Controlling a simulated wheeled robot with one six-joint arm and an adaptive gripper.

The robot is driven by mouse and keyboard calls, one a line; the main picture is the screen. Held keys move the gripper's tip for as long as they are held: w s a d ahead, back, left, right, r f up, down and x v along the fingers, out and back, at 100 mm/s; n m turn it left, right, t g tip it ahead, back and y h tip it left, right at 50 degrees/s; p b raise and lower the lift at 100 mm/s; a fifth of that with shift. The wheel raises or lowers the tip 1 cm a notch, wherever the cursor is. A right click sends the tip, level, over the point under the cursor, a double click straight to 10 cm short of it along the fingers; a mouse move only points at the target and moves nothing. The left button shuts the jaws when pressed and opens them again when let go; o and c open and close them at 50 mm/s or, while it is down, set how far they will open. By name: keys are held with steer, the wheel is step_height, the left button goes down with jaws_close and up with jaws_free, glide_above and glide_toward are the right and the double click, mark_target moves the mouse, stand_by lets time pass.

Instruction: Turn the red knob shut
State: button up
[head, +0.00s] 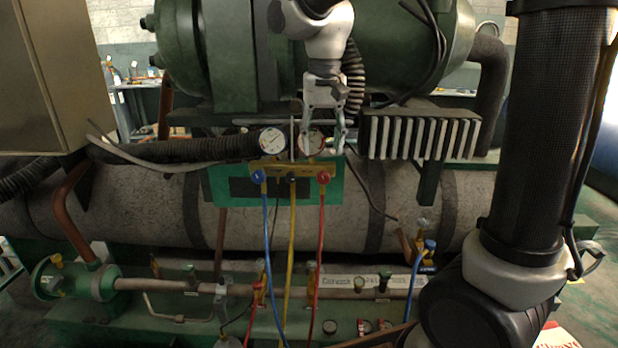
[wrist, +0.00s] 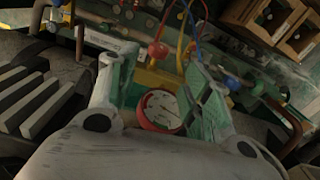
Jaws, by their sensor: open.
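The red knob (head: 323,178) is on the right end of the brass manifold (head: 290,170), above the red hose. In the wrist view the red knob (wrist: 158,49) is beyond the fingertips, between their lines. My gripper (head: 325,149) is open and empty, pointing down just above the red knob, in front of the red-rimmed gauge (head: 309,141). In the wrist view my gripper (wrist: 160,62) has its two fingers spread, with the red-rimmed gauge (wrist: 161,108) between them. A gap shows between fingertips and knob.
A blue knob (head: 258,176) is on the manifold's left end, with another gauge (head: 272,141) above it. Blue, yellow and red (head: 320,250) hoses hang down. A finned block (head: 424,136) is close right of my gripper, and a black corrugated hose (head: 190,152) runs left.

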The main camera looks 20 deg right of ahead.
mark_target(324, 172)
steer(key=shift+s+d+r+m, duration=0.15)
steer(key=shift+s+m, duration=0.1)
steer(key=shift+m, duration=0.15)
steer(key=shift+f, duration=0.3)
step_height(324, 172, down, 7)
steer(key=shift+f, duration=0.2)
steer(key=shift+c, duration=0.2)
steer(key=c, duration=1)
